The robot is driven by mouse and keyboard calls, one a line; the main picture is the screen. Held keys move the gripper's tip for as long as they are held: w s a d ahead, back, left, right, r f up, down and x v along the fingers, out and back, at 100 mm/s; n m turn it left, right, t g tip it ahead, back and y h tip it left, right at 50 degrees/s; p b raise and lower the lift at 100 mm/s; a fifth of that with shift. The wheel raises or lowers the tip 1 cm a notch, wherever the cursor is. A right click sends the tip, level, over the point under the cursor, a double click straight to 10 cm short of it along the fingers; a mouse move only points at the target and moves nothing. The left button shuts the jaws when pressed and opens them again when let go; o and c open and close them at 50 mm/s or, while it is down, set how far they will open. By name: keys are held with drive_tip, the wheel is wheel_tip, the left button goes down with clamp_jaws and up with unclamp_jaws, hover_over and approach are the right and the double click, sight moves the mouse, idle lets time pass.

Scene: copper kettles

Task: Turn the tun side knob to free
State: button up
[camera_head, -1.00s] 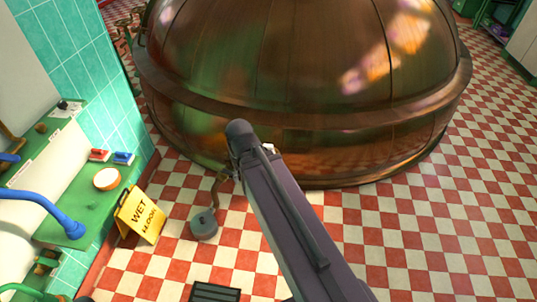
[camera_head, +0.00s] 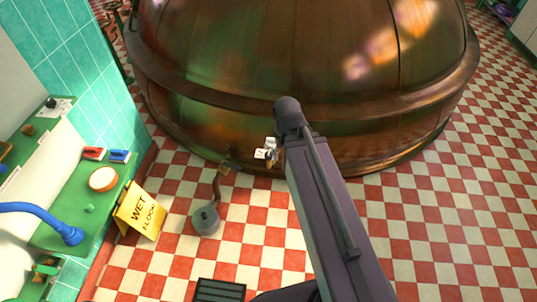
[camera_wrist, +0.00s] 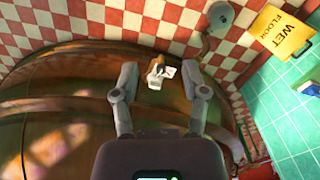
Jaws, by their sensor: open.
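The copper tun (camera_head: 300,60) is a large dome with a broad rim band; its curved side also fills much of the wrist view (camera_wrist: 50,110). A small brass-brown knob (camera_wrist: 156,66) with white tags (camera_wrist: 165,74) beside it sits on the tun's side. In the head view the white tags (camera_head: 266,153) show just left of my arm, which partly hides the spot. My gripper (camera_wrist: 162,82) is open and empty, its fingers spread to either side of the knob in the wrist view. I cannot tell the remaining distance. The tags' writing is too small to read.
A bent brown pipe with a grey round end (camera_head: 206,220) reaches out at the tun's lower left. A yellow wet floor sign (camera_head: 141,212) stands left of it, near a green counter (camera_head: 105,205). A dark grate (camera_head: 220,291) lies in front. Checkered floor on the right is clear.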

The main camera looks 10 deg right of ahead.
drive_tip(key=shift+d, duration=0.1)
drive_tip(key=o, duration=0.5)
drive_tip(key=shift+w+d+f, duration=0.1)
drive_tip(key=shift+w+d, duration=0.05)
drive_tip(key=m+b, duration=1.2)
drive_tip(key=b, duration=1)
hover_over(269, 154)
wheel_tip(269, 154, down, 22)
drive_tip(key=shift+f, duration=0.1)
wheel_tip(269, 154, down, 14)
drive_tip(key=b, duration=1.4)
drive_tip(key=shift+r, duration=0.25)
drive_tip(key=c, duration=1.1)
